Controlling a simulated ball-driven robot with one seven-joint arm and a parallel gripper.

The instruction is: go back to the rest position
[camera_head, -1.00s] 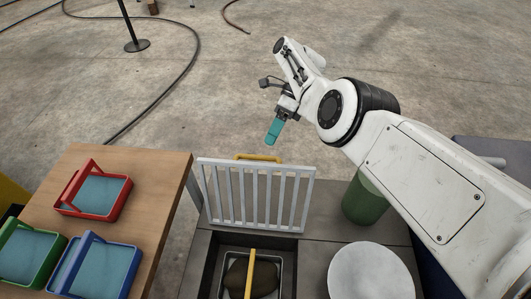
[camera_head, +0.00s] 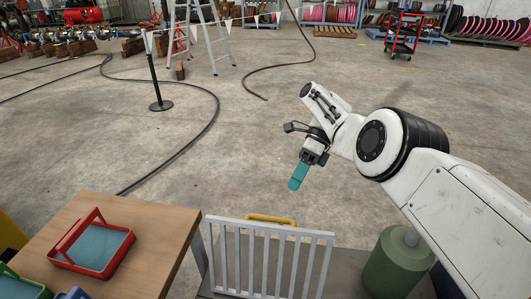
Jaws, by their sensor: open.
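My gripper (camera_head: 298,176) has teal fingertips and points down over the bare concrete floor, above and beyond the grey slatted rack. It appears empty and apart from everything around it. From this side the two fingers overlap, so the gap between them is hard to see. My white arm reaches in from the right edge.
The upright grey slatted rack (camera_head: 234,257) with a yellow handle (camera_head: 270,219) stands below my gripper. A red tray (camera_head: 96,250) sits on the wooden table (camera_head: 165,226) at left. A green cylinder (camera_head: 391,266) stands at right. A post (camera_head: 157,85) and stepladder (camera_head: 208,38) stand farther back.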

